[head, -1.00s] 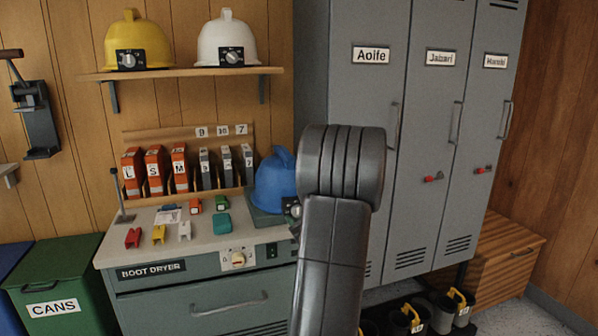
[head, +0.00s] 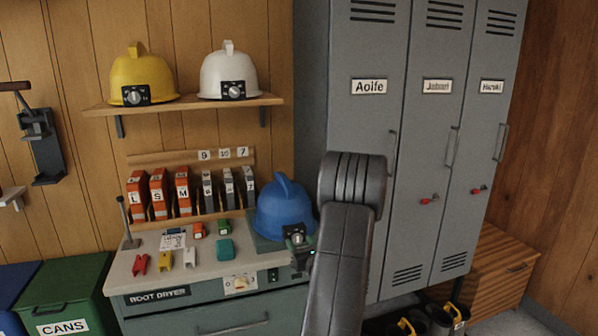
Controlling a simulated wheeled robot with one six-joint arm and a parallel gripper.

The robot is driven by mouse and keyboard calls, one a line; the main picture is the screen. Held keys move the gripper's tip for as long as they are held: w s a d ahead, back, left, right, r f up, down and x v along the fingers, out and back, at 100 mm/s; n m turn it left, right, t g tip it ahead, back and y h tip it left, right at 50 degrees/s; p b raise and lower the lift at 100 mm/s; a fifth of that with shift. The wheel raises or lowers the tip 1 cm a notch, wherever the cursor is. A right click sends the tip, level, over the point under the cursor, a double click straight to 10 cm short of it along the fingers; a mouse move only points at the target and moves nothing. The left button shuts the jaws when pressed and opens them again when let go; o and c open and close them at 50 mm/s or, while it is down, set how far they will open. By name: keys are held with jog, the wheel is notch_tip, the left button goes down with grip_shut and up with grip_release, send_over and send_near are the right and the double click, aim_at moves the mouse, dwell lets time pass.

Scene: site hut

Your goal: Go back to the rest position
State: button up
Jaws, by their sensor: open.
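My arm rises in front of the boot dryer and lockers, its bent joint at mid-picture. My gripper (head: 303,260) shows only as a small dark part at the arm's left edge, beside the front of the blue helmet; most of it is hidden behind my arm. I see nothing held in it. The blue helmet (head: 283,208) sits on the right end of the boot dryer's top (head: 135,268), a dark lamp at its front. Whether the gripper touches the helmet or lamp cannot be told.
A shelf (head: 190,104) holds a yellow helmet (head: 143,75) and a white helmet (head: 228,72). Orange and grey boxed units (head: 160,194) and small coloured clips (head: 139,263) stand on the dryer. Grey lockers (head: 365,130) are right, a green can bin (head: 75,295) left, boots (head: 440,318) below.

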jog(key=shift+r+m+p, duration=0.1)
jog(key=shift+m+p, duration=0.8)
jog(key=shift+p, duration=0.6)
jog(key=shift+a, duration=0.1)
